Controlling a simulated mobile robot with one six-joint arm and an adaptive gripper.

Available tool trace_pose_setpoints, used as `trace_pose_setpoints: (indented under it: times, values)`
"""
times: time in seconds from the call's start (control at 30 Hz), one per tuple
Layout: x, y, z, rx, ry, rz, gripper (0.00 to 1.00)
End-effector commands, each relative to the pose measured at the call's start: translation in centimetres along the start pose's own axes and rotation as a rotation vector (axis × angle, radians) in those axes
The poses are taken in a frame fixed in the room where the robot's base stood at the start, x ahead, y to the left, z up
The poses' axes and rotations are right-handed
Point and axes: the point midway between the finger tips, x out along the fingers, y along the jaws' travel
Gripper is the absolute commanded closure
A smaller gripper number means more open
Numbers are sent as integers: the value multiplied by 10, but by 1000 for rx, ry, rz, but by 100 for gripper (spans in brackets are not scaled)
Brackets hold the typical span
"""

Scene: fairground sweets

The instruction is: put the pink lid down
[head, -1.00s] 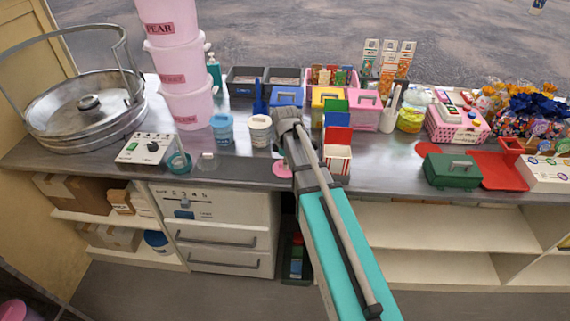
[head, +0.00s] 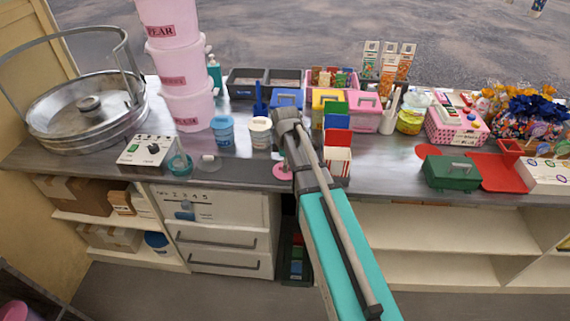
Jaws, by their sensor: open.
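A pink round lid (head: 281,172) lies on the grey counter near its front edge, partly hidden behind my arm. It looks flat on the counter surface. My gripper (head: 284,138) is at the far end of my arm, which reaches over the counter from the front. The gripper is open. Its fingertips are mostly hidden by my own wrist, so its exact gap from the lid cannot be told. A pink box with a pink lid and handle (head: 366,112) stands further back to the right.
Two small tubs, blue (head: 223,131) and white (head: 260,133), stand left of my gripper. A red-and-white striped box (head: 338,160) stands close on the right. Counter left of the pink lid (head: 245,172) is free.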

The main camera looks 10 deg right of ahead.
Motion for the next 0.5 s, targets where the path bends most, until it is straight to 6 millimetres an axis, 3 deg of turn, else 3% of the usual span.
trace_pose_setpoints:
  times: [0.5]
  values:
    - [-44,0,0,0,0,0,51]
